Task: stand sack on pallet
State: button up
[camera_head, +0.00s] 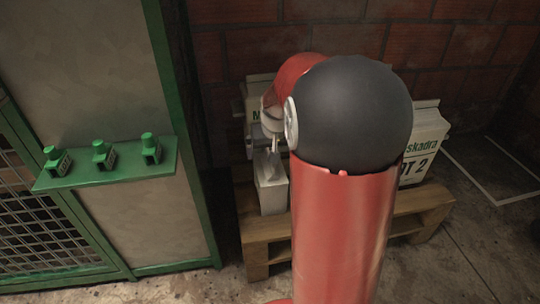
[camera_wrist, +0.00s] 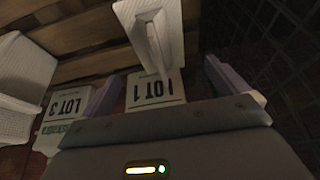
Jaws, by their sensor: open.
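The wooden pallet (camera_head: 425,200) stands on the floor before the brick wall, and its slats (camera_wrist: 90,32) show in the wrist view. A small white sack (camera_head: 271,190) stands upright at the pallet's front left. My gripper (camera_head: 274,146) is open just above its top. A sack marked LOT 2 (camera_head: 423,150) stands at the pallet's right. The wrist view also shows sacks marked LOT 1 (camera_wrist: 155,90) and LOT 3 (camera_wrist: 62,115), lettering inverted. My arm hides the pallet's middle.
A green-framed panel (camera_head: 178,120) stands close left of the pallet, with a green shelf (camera_head: 105,172) bearing three green items and a mesh gate (camera_head: 45,225). The brick wall (camera_head: 450,50) is close behind. Floor at the right (camera_head: 490,235) is clear, with a painted white outline.

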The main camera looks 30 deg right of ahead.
jog(key=v, duration=0.4)
jog(key=s+a+r+n, duration=0.1)
jog(key=s+a+r, duration=0.1)
jog(key=s+a, duration=0.5)
jog(key=s+a+r+n+t+y, duration=0.1)
jog(key=s+a, duration=0.6)
jog(key=s, duration=0.8)
jog(key=shift+a+r+n, duration=0.35)
jog(key=shift+r+n, duration=0.25)
jog(key=shift+r, duration=0.3)
jog(key=shift+s, duration=0.15)
